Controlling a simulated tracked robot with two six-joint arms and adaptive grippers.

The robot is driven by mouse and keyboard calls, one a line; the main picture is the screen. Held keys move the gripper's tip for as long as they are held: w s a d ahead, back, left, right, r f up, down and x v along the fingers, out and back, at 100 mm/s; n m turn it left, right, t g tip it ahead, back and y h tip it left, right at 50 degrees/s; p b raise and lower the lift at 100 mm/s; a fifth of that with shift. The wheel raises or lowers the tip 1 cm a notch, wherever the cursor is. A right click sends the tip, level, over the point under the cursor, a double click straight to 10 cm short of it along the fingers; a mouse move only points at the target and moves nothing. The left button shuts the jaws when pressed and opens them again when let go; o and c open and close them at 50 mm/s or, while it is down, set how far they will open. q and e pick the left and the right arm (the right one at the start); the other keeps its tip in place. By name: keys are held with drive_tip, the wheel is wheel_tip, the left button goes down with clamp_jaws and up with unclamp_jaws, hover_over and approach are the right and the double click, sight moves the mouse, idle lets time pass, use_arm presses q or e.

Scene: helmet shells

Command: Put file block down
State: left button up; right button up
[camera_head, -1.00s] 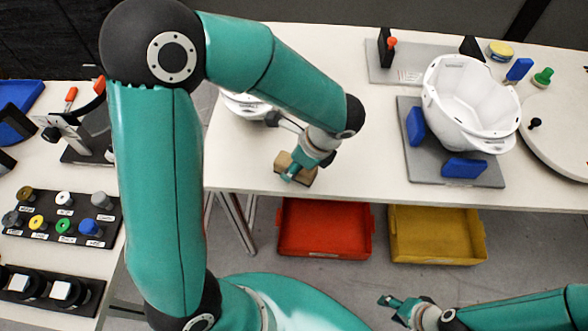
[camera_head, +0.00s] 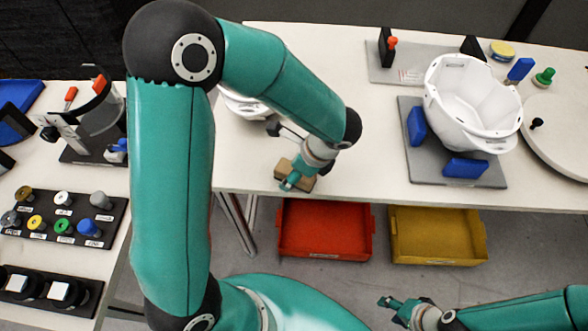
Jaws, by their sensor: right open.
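The file block looks like a small tan block (camera_head: 306,184) near the front edge of the white table, left of the helmet shell. My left gripper (camera_head: 293,176) is right at it, from above, with a teal finger across its front. The wrist hides much of the block, so I cannot tell whether the jaws are closed on it or whether it touches the tabletop. My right gripper (camera_head: 393,306) is open and empty, low in front of the table, far from the block.
A white helmet shell (camera_head: 450,110) sits on a grey plate (camera_head: 408,173) with blue blocks. Another white shell (camera_head: 236,104) is partly behind my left arm. Red (camera_head: 325,256) and yellow (camera_head: 436,250) bins lie below the table edge. The tabletop between block and plate is clear.

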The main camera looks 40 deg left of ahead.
use_arm(q)
drive_tip(key=shift+r, duration=0.15)
drive_tip(key=p+v, duration=0.1)
drive_tip(key=v, duration=1.1)
drive_tip(key=shift+a, duration=0.1)
